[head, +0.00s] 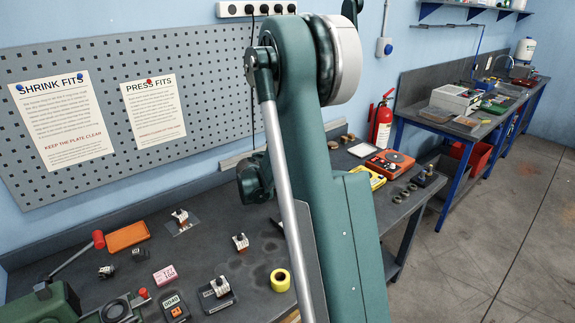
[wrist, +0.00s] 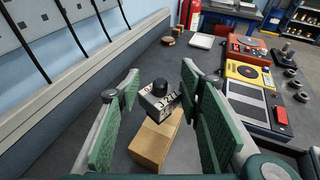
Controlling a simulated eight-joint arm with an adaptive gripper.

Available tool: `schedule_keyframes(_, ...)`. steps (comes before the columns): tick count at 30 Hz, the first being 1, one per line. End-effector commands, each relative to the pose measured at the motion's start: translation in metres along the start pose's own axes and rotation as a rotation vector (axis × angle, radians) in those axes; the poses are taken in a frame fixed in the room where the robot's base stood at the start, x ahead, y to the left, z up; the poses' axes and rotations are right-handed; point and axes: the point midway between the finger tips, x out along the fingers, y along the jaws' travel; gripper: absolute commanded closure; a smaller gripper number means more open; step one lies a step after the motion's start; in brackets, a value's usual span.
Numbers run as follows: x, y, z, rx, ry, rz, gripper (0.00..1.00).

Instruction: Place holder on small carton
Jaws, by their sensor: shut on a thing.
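In the wrist view the holder (wrist: 159,99), a pale metal block with dark marks and a black round knob, is between the fingertips of my gripper (wrist: 159,84). My gripper has green pads and is shut on the holder. The small carton (wrist: 150,146), a plain tan box, shows directly below the holder in the picture. The holder's lower edge overlaps the carton's far part; I cannot tell whether they touch. In the head view my arm hides my gripper and the held holder.
In the wrist view a yellow device (wrist: 248,73) and a grey-black device (wrist: 257,108) are to the right.

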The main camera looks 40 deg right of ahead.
Motion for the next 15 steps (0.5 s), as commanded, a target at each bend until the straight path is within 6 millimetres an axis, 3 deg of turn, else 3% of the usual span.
schedule_keyframes(15,0.011,0.0,-0.036,0.0,0.0,0.0,0.81)
